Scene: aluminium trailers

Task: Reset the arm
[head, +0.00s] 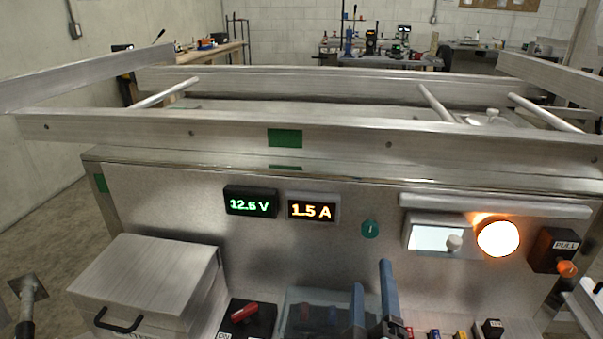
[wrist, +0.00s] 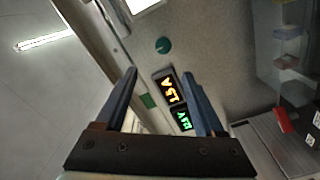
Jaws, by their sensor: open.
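My gripper (head: 371,274) shows at the bottom middle of the head view as two blue-grey fingers pointing up, in front of the trailer's metal panel (head: 160,180). In the wrist view my gripper (wrist: 159,73) has its fingers spread apart with nothing between them that it holds. Beyond the fingers, the wrist view shows the amber display (wrist: 168,88) and the green display (wrist: 182,119), tilted. My arm itself is mostly out of view.
The panel carries a voltage display (head: 250,202), a current display (head: 311,209), a lit round lamp (head: 498,238) and a PULL box (head: 553,250). A metal box with a handle (head: 145,275) stands left. A red-handled switch (head: 243,314) and clear cover (head: 312,298) sit low, near the fingers.

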